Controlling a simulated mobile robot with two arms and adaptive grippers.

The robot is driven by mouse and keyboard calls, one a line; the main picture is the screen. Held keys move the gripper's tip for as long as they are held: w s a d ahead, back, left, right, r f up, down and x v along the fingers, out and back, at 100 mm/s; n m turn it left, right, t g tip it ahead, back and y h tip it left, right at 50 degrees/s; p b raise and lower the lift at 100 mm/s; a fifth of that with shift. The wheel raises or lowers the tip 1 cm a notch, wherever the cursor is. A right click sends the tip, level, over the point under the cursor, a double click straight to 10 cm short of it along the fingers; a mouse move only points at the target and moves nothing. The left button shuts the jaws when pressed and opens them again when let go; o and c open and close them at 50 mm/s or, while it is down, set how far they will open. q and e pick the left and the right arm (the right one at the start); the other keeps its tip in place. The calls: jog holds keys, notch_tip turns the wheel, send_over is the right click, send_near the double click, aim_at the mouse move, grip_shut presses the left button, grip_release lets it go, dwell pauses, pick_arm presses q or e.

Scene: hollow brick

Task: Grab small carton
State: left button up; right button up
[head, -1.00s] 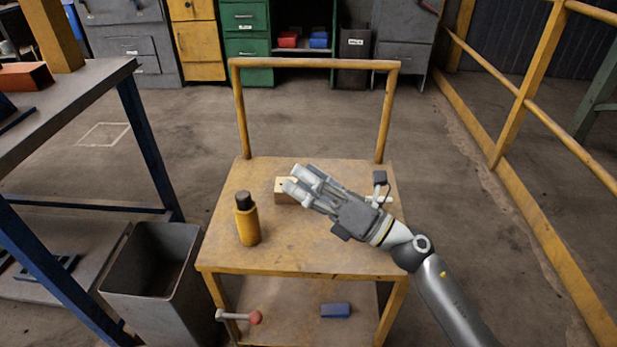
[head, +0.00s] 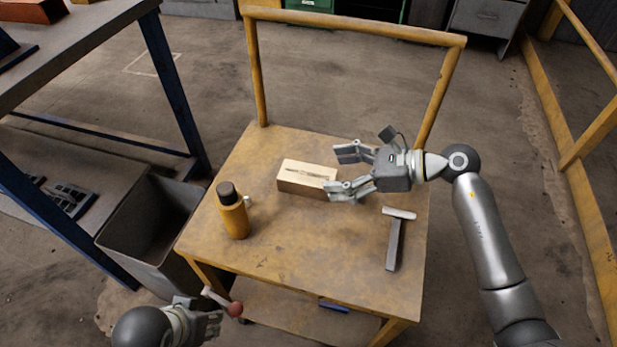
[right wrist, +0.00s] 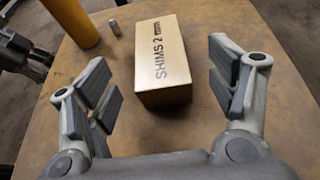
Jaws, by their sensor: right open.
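The small carton (head: 306,177) is a tan box lying on the top of the yellow cart (head: 300,245). In the right wrist view the carton (right wrist: 160,65), marked "SHIMS 2", sits between and beyond my open fingers. My right gripper (head: 336,170) is open, at the carton's right end, its fingers pointing left; one fingertip overlaps the carton's edge in the head view, and contact cannot be told. My left gripper (head: 208,325) is low at the bottom left, its fingers partly hidden. It also shows in the right wrist view (right wrist: 28,55).
A yellow bottle (head: 232,212) with a dark cap stands left of the carton, a small metal cylinder (head: 248,201) beside it. A hammer (head: 396,240) lies at the right. A red-knobbed handle (head: 235,309) shows by my left gripper. A grey bin (head: 150,225) stands left.

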aim_at(313, 175)
jog(key=shift+b+x, duration=0.3)
jog(key=shift+x, duration=2.5)
jog(key=c, duration=1.4)
